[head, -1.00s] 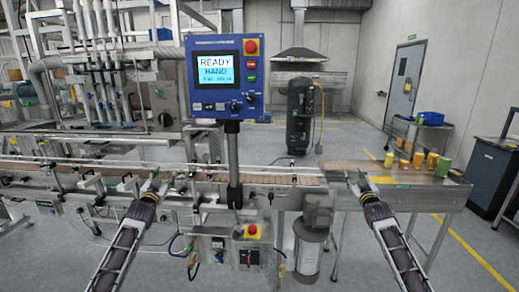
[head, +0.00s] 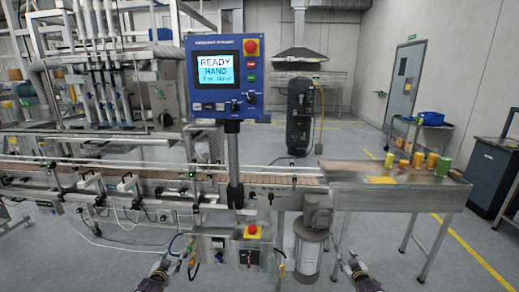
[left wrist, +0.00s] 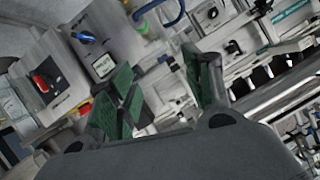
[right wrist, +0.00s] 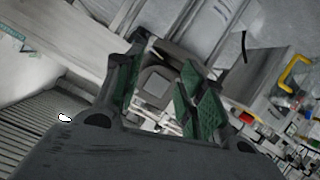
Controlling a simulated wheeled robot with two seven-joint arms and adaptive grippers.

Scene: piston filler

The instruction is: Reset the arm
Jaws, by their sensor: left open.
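My left gripper (head: 174,262) is low at the bottom of the head view, in front of the conveyor machine. In the left wrist view its green-padded fingers (left wrist: 160,88) stand apart with nothing held between them. My right gripper (head: 350,263) is low at the bottom right of centre, in front of the steel table. In the right wrist view its fingers (right wrist: 160,85) are also apart and empty. Most of both arms lies below the head view's lower edge.
The conveyor (head: 130,180) runs across the middle, with a blue control panel (head: 227,77) reading READY HAND above it. The steel table (head: 400,197) carries several yellow and green containers (head: 431,160).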

